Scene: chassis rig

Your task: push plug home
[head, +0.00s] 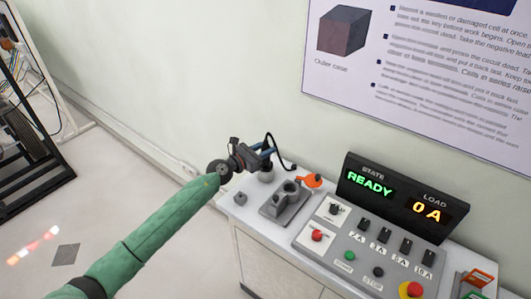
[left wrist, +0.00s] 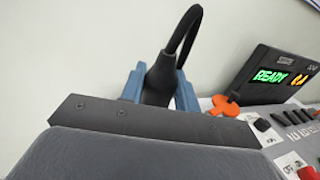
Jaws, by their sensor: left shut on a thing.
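My left gripper (head: 262,153) is over the back left of the console, its blue fingers near the wall side. In the left wrist view the fingers (left wrist: 160,98) are shut on a black plug (left wrist: 158,78), with a black cable (left wrist: 190,28) curving up from it. In the head view the cable (head: 279,148) loops over to the right. A grey socket block (head: 284,203) with a raised round part stands on the console top, below and right of the gripper. The plug's lower end is hidden in the wrist view, so I cannot tell whether it touches anything. My right gripper is not in view.
An orange piece (head: 311,181) lies behind the socket block. A display (head: 400,200) reads READY and 0 A. The control panel (head: 352,262) has switches, buttons and a red stop button (head: 410,290).

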